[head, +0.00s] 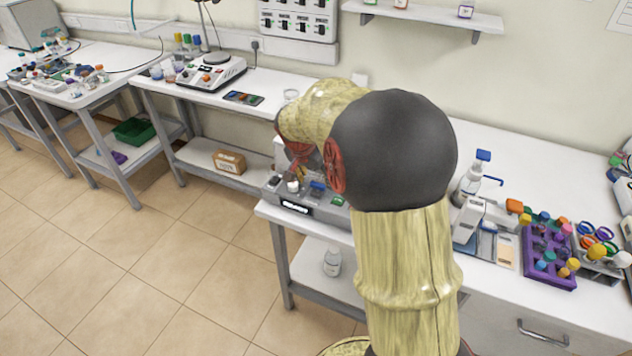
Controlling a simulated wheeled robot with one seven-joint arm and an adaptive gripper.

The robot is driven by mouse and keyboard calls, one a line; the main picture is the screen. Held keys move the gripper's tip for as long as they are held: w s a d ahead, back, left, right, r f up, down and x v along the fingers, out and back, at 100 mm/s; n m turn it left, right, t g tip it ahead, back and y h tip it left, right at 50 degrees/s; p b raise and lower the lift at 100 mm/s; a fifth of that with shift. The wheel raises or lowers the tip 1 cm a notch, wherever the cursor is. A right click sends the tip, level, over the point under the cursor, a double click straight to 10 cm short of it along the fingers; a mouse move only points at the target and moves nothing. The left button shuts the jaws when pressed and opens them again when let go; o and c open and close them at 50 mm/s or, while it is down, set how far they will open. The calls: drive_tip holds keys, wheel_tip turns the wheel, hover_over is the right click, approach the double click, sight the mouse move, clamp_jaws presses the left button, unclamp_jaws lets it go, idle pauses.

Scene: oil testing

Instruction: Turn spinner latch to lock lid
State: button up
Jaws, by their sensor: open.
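A grey machine (320,208) with a dark display and several small controls stands at the left front of the right-hand bench. My arm covers most of it, so its lid and spinner latch cannot be made out clearly. My gripper (300,172) is open, just above the machine's left part, mostly hidden behind my own wrist. I cannot tell whether it touches anything.
A hotplate (212,72) is on the left bench. The floor at left is clear.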

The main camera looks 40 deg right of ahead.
drive_tip(key=v, duration=0.9)
drive_tip(key=shift+w+f, duration=0.1)
